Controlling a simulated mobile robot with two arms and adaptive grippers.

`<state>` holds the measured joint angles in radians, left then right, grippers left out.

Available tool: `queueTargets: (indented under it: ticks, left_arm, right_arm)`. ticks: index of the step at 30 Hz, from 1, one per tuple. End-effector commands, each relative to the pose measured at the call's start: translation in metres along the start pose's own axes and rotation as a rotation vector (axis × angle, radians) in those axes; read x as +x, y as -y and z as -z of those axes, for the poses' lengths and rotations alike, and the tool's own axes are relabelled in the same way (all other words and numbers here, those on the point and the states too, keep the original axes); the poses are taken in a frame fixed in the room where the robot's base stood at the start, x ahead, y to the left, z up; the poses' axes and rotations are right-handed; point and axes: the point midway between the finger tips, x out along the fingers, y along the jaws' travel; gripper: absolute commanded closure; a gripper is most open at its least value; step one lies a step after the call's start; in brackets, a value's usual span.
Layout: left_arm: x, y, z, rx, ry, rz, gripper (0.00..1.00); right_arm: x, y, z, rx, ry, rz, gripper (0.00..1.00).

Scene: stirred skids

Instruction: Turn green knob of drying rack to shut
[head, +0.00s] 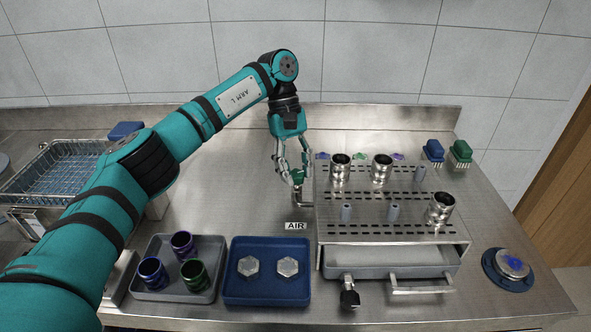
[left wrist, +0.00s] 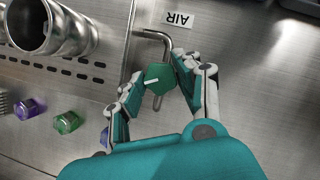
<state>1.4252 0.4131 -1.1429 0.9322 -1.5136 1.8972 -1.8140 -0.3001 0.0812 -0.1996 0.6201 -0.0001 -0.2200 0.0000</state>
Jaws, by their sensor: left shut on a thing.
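The drying rack (head: 335,222) is a steel box with a slotted top and pegs, right of centre in the head view. A green knob (left wrist: 159,79) with a white line sits on a bent metal pipe beside the rack, by the AIR label (head: 296,226). My left gripper (head: 294,178) reaches down at the rack's left side. In the left wrist view its fingers (left wrist: 158,84) are shut around the knob, one on each side. The white line runs roughly crosswise between the fingers. In the head view the fingers mostly hide the knob. My right gripper is not in view.
Steel cups (head: 340,168) stand on the rack. Small purple and green knobs (left wrist: 67,122) line its back. A grey tray (head: 213,288) of coloured cups and a blue tray (head: 266,298) with hex pieces lie in front.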

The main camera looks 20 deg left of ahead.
Motion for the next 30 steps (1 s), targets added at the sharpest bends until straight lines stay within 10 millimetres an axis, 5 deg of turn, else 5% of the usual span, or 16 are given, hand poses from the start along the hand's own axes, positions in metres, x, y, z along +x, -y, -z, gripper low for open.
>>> queueTargets:
  ticks: [25,26,30]
  left_arm:
    - [-0.0019,-0.0011,0.0002,0.128,-0.004,0.049,0.99]
    - [-0.0019,-0.0011,0.0002,0.128,-0.004,0.049,0.64]
    - [-0.0014,-0.0009,0.0002,0.128,-0.003,0.050,0.57]
  right_arm:
    - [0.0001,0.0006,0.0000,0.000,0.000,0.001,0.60]
    - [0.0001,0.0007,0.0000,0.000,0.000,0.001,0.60]
    - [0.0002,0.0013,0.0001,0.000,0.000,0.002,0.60]
